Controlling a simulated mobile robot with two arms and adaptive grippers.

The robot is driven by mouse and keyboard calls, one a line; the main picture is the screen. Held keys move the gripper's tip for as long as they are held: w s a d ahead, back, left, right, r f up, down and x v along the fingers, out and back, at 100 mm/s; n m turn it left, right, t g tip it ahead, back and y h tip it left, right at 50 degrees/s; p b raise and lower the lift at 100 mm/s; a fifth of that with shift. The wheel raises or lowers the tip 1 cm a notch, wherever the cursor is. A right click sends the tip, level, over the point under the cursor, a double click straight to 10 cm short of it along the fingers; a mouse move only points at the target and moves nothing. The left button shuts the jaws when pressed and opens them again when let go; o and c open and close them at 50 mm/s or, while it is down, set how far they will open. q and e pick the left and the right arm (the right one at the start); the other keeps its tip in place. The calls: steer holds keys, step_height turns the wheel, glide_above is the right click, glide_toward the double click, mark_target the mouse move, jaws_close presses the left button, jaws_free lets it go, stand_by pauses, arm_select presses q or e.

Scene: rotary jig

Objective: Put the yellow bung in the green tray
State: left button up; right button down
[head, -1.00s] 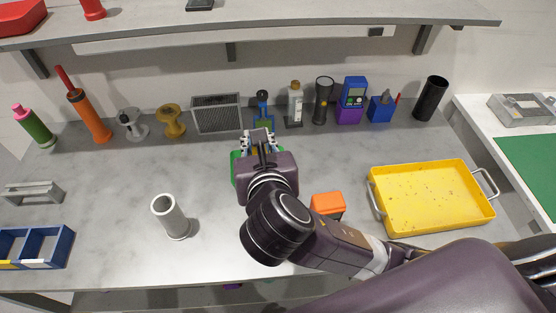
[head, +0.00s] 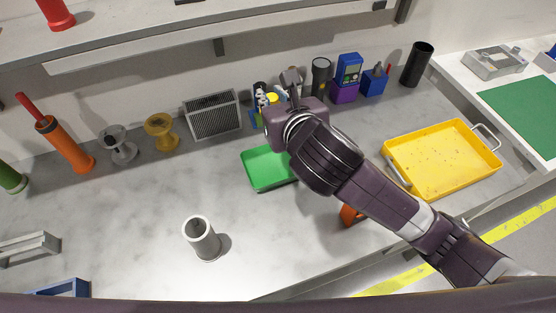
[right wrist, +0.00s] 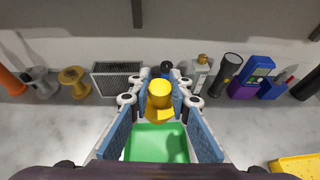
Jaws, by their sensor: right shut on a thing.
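The yellow bung (right wrist: 160,96) is between the fingertips of my right gripper (right wrist: 161,92) in the right wrist view. My right gripper is shut on it. In the head view a small yellow part of the bung (head: 271,98) shows at the tips of the right gripper (head: 276,97), by the back row of objects. The green tray (head: 266,170) lies on the bench, its right part hidden by my right wrist. In the right wrist view the green tray (right wrist: 156,146) appears below the bung, apart from it, and looks empty where visible. My left gripper is not in view.
A grey grille box (head: 213,115), a black torch (head: 320,73) and a blue-and-purple device (head: 347,78) line the back. A white tube (head: 201,238) stands at the front. A yellow tray (head: 440,160) is at right.

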step_height(320, 180, down, 18)
steer(key=shift+s+d+b, duration=0.1)
steer(key=shift+b, duration=0.65)
steer(key=shift+f, duration=0.4)
steer(key=shift+f, duration=0.2)
steer(key=c, duration=1.8)
jaws_free()
